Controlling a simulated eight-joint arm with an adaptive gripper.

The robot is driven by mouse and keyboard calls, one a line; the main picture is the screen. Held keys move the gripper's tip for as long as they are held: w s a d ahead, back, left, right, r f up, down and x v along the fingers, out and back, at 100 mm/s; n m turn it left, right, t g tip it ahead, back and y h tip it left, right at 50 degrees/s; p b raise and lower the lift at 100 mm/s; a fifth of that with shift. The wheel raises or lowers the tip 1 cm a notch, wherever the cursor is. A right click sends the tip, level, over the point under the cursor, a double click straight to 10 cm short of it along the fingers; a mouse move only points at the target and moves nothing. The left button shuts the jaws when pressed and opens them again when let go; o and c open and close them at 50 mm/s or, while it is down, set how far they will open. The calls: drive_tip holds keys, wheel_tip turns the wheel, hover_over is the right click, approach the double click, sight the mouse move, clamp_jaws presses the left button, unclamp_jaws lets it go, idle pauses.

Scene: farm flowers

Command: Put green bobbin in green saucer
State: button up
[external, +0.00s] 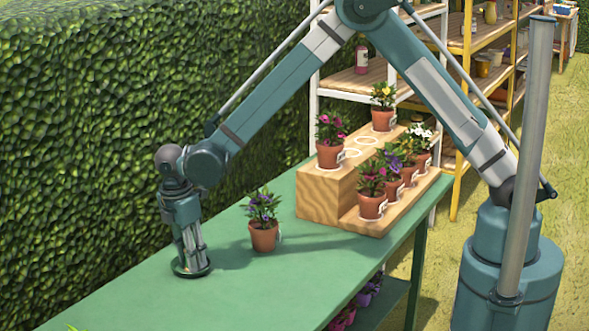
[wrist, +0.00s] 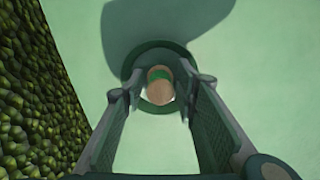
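The green saucer (external: 205,271) is a dark round dish on the green table, directly under my gripper (external: 191,254). In the wrist view the saucer (wrist: 158,46) shows as a dark green ring. The green bobbin (wrist: 158,74), pale wood with a green band, is inside that ring. My gripper (wrist: 160,84) points down with its two fingers on either side of the bobbin. The fingers look apart from it, with a gap on each side. Whether the bobbin rests on the saucer's floor is hard to tell. The bobbin is not clear in the external view.
A potted purple flower (external: 264,228) stands on the table (external: 130,302) right of my gripper. A stepped wooden stand (external: 312,196) with several potted flowers is farther right. A hedge (external: 80,130) borders the left side. The near table is mostly clear.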

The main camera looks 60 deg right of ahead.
drive_tip(key=shift+r, duration=0.1)
idle(0.3)
drive_tip(key=r, duration=0.4)
drive_tip(key=a+r+p, duration=0.1)
drive_tip(key=r, duration=0.3)
drive_tip(key=r+p, duration=0.1)
drive_tip(key=r, duration=0.3)
drive_tip(key=shift+w+a, duration=0.15)
drive_tip(key=shift+a, duration=0.05)
idle(0.4)
